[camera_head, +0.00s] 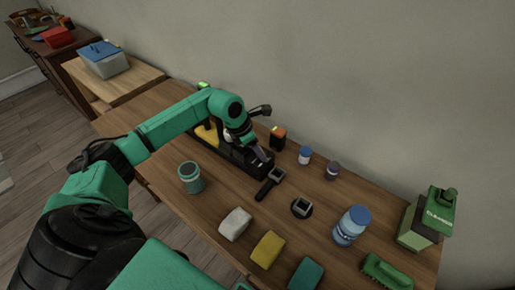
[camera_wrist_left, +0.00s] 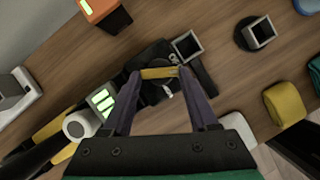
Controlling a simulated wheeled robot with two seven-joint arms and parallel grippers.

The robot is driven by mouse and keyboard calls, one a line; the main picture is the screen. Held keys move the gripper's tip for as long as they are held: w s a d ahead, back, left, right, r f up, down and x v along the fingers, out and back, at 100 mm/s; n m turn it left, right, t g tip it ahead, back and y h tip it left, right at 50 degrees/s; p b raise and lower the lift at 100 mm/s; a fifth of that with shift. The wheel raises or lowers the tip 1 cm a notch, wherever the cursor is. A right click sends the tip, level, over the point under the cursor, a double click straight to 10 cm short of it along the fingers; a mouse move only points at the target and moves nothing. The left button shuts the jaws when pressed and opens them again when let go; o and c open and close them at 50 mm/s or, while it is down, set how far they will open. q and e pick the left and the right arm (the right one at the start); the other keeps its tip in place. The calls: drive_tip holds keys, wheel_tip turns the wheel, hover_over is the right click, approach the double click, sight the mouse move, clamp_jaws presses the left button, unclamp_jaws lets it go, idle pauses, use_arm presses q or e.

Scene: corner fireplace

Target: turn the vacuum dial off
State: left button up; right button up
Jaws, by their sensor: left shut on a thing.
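The vacuum is a long black and yellow unit (camera_head: 207,135) lying on the wooden table under my left arm. In the left wrist view its black and yellow body (camera_wrist_left: 48,130) runs to the lower left, with a lit green display (camera_wrist_left: 102,100) and a white round knob (camera_wrist_left: 80,124). My left gripper (camera_head: 262,155) reaches down to the front end of the vacuum. In the wrist view my left gripper (camera_wrist_left: 160,76) is shut on the yellow bar of the dial (camera_wrist_left: 160,72), a fingertip at each end. The dial is hidden in the head view. My right gripper is not in view.
Near the vacuum stand an orange and black box (camera_head: 278,138), two small lidded jars and a teal cup (camera_head: 191,177). Sponges (camera_head: 236,224), a blue-lidded jar (camera_head: 351,225), a green brush (camera_head: 386,271) and a green cleaner container (camera_head: 428,219) fill the front right. The wall bounds the back.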

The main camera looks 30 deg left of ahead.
use_arm(q)
drive_tip(key=n, duration=0.2)
drive_tip(key=shift+d+n+t+y, duration=0.1)
drive_tip(key=shift+n+t+y, duration=0.2)
drive_tip(key=shift+y, duration=0.1)
drive_tip(key=shift+d+r+n+y+b, duration=0.15)
drive_tip(key=shift+n+y+b, duration=0.5)
drive_tip(key=shift+n, duration=0.95)
drive_tip(key=o, duration=1.4)
drive_tip(key=shift+s, duration=0.1)
drive_tip(key=b+v, duration=0.2)
drive_tip(key=v, duration=1.2)
drive_tip(key=shift+s+r, duration=0.1)
drive_tip(key=shift+s, duration=0.2)
